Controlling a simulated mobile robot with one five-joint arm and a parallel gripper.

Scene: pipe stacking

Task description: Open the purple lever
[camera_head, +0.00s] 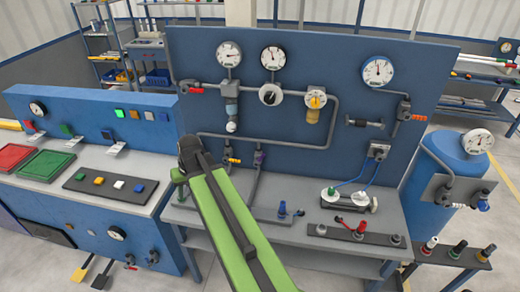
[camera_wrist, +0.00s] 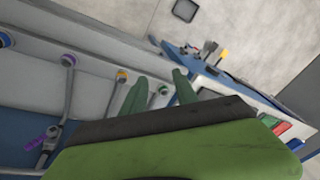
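The purple lever (camera_head: 260,158) is a small handle on a valve in the grey piping, low on the blue panel of the middle bench. In the wrist view the purple lever (camera_wrist: 38,142) is at the lower left, on a grey pipe fitting. My gripper (camera_wrist: 158,78) shows two green fingers spread apart, with nothing held between them. The lever lies off to the left of the fingers and apart from them. In the head view my arm hides the gripper's fingers.
An orange-handled valve (camera_head: 232,160) sits left of the purple lever. A blue fitting (camera_head: 282,210) stands on the bench top below. A blue console (camera_head: 90,110) is at left.

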